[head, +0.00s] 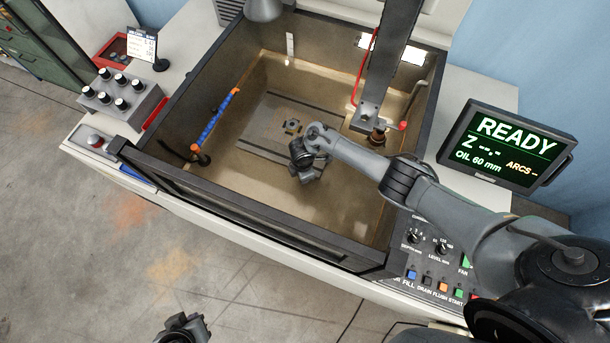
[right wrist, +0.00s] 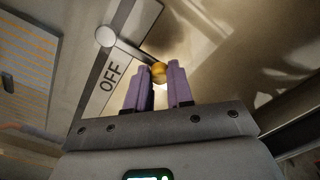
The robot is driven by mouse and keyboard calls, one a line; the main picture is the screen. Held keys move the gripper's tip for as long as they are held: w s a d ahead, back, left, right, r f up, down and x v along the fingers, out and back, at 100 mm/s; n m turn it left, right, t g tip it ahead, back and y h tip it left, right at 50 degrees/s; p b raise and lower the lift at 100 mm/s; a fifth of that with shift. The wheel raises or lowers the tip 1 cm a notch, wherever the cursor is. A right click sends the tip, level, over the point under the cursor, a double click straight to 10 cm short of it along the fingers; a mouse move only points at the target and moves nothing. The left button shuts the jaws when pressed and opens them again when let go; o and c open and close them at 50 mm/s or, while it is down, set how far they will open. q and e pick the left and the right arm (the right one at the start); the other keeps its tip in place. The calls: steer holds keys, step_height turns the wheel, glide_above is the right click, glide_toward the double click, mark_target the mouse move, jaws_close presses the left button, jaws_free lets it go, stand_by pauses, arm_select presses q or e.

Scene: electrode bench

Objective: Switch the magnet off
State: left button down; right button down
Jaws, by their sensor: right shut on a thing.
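A grey plate beside the pivot carries the label OFF (right wrist: 110,77). The rod points off to the side of that label, across the plate's edge. The purple fingers of my right gripper (right wrist: 160,84) are shut on the knob. In the head view my right gripper (head: 307,170) is low inside the tank, its fingertips hidden. My left gripper (head: 183,328) is at the bottom edge, outside the tank; its jaws are unclear.
The tank's front wall (head: 235,205) lies below my right arm. A blue and orange hose (head: 217,118) stands at the tank's left. A metal column with an electrode (head: 378,135) hangs at the right. A screen (head: 508,145) reads READY. The floor at left is clear.

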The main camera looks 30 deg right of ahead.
stand_by(0.5)
steer(key=c, duration=1)
jaws_free()
steer(key=shift+w, duration=0.1)
steer(key=shift+r, duration=0.1)
steer(key=shift+r, duration=0.25)
steer(key=shift+r+p, duration=1.4)
steer(key=shift+r, duration=3.7)
